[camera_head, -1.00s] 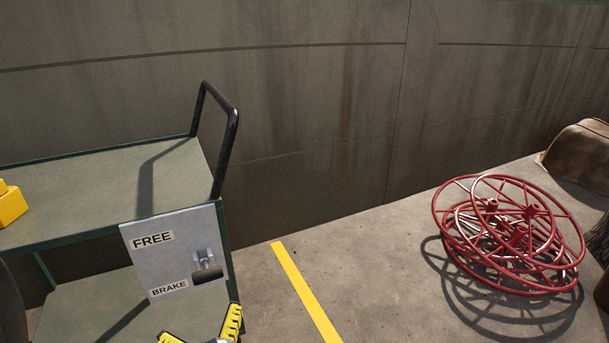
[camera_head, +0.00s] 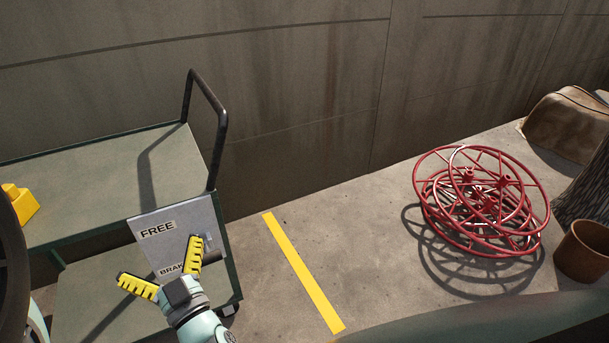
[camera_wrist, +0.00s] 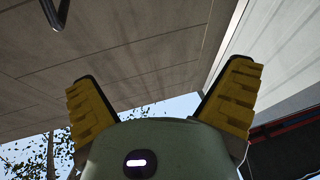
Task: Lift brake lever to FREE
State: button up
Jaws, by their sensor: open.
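A grey panel (camera_head: 166,249) on the end of a cart carries a FREE label (camera_head: 157,229) near its top and a BRAKE label (camera_head: 170,269) lower down. The brake lever (camera_head: 209,243) is on the panel's right side, partly hidden by my gripper's right finger; its dark grip is hard to make out. My gripper (camera_head: 158,260) is open and empty in front of the panel, with its right finger overlapping the lever in the picture. I cannot tell whether they touch. The wrist view shows both yellow fingers (camera_wrist: 160,92) spread apart, with no lever visible between them.
The cart (camera_head: 85,180) has a black push handle (camera_head: 222,135). A yellow object (camera_head: 22,203) sits on its top. Red wire reels (camera_head: 482,200) and a brown pot (camera_head: 582,252) stand at right. Floor around the yellow line (camera_head: 302,270) is clear.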

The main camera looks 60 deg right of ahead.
jog(key=r, duration=0.1)
jog(key=r+p, duration=0.1)
jog(key=r, duration=0.1)
jog(key=shift+a+r+t+p, duration=0.25)
jog(key=shift+a+t+p, duration=0.05)
jog(key=shift+a+t, duration=0.1)
jog(key=shift+c, duration=0.2)
